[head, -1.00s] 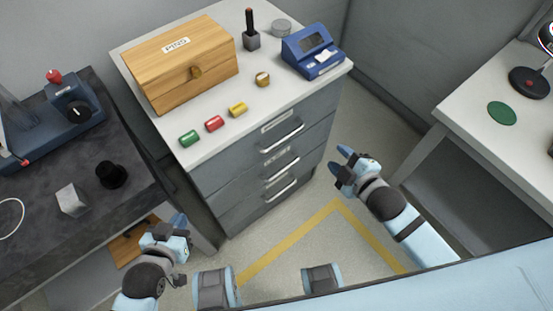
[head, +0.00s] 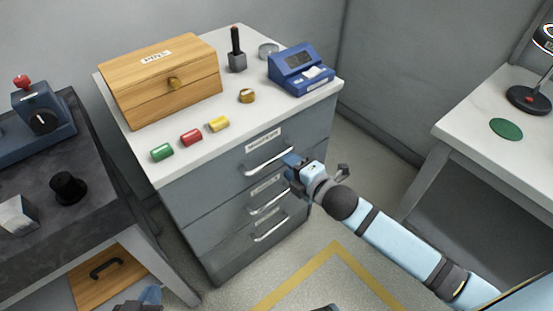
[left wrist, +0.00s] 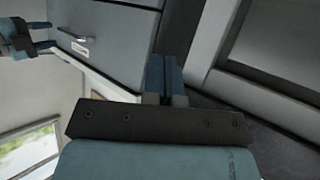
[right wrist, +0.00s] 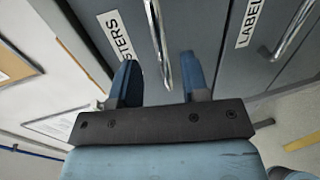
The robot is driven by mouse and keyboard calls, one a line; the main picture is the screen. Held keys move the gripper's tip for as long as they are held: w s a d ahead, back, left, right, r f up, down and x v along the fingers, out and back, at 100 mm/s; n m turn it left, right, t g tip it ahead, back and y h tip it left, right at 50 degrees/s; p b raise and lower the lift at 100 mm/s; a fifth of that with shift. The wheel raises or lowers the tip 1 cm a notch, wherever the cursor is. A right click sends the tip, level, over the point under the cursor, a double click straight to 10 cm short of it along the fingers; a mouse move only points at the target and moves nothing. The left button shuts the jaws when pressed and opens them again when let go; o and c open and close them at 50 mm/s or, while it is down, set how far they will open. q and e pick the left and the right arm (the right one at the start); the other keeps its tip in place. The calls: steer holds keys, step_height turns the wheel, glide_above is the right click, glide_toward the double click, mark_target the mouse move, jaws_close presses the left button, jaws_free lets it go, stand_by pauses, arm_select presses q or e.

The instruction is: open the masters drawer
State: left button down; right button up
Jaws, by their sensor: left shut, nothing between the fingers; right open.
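The masters drawer (head: 225,168) is the top drawer of the grey cabinet, closed flush, with a label and a silver bar handle (head: 268,163). My right gripper (head: 293,163) is at the right end of that handle. In the right wrist view the gripper (right wrist: 158,82) is open, and the handle (right wrist: 156,40) runs between its two blue fingers, beside the partly hidden "MASTERS" label (right wrist: 118,35). My left gripper (head: 148,298) is low at the bottom edge of the head view, away from the cabinet. In the left wrist view its fingers (left wrist: 163,75) are together and empty.
Two more drawers with handles (head: 268,200) sit below. On the cabinet top are a wooden box (head: 160,85), a blue device (head: 300,72) and several small coloured cylinders. A dark bench (head: 100,160) stands left, a white table (head: 480,125) right. Floor in front is clear.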

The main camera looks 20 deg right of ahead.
mark_target(277, 155)
steer(key=b+x, duration=0.1)
steer(key=x, duration=0.5)
steer(key=shift+c, duration=0.4)
jaws_close()
